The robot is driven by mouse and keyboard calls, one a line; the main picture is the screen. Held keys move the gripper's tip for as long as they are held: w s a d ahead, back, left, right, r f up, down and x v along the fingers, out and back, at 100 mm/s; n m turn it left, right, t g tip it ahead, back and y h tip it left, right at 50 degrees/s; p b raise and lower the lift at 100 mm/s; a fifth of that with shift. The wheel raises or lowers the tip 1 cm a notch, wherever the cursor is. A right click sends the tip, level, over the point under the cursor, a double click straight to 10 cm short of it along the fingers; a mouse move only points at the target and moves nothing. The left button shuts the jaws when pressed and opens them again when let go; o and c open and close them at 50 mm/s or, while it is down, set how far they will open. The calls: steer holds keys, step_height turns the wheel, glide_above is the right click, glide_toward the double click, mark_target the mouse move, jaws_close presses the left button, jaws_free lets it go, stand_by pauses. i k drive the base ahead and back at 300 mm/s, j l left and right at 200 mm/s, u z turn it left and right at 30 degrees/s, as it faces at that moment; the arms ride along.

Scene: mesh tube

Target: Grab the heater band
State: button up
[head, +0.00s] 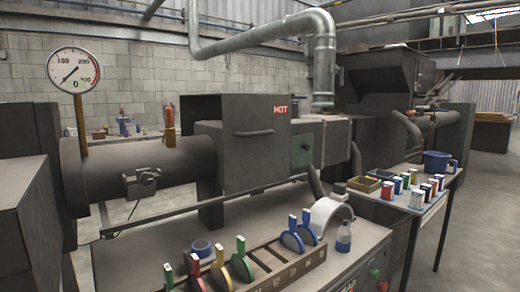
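A pale grey-white curved band (328,213), which looks like the heater band, stands on the right end of the front bench in the head view. It arches like an open ring. A small clear bottle with blue in it (344,238) stands just in front of its right side and covers a little of it. My gripper is not in view.
The gauged barrel (150,170) and box marked HOT (245,155) stand behind.

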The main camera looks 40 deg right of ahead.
mark_target(323, 210)
steer(key=i, duration=0.25)
steer(key=i+l+z, duration=0.1)
steer(key=i+z, duration=0.65)
